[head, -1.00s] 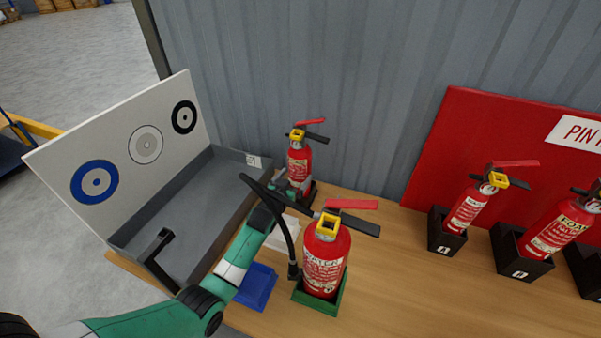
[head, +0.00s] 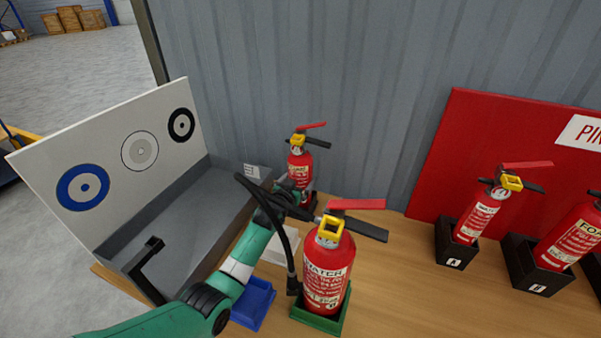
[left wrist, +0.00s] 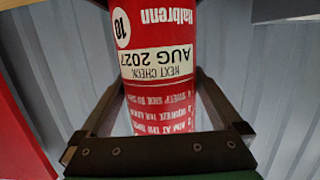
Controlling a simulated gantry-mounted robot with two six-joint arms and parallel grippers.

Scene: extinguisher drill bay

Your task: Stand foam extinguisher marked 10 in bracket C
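A small red extinguisher (head: 299,165) with a red lever stands upright at the back by the corrugated wall. In the left wrist view its body (left wrist: 160,60) is upside down and shows a round mark 10 and "NEXT CHECK AUG 2027". My left gripper (left wrist: 160,85) has a finger against each side of this body and appears shut on it. In the head view the gripper is mostly hidden behind the front extinguisher's hose, and the base is too dark to tell whether it is lifted. Bracket C's letter is not readable. My right gripper is not in view.
A larger water extinguisher (head: 327,275) stands in a green holder (head: 318,321) in front. A blue holder (head: 256,303) and grey tray (head: 150,208) lie left. Black brackets A (head: 452,254) and B (head: 530,282) hold extinguishers at right. The wooden table (head: 400,265) is clear between.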

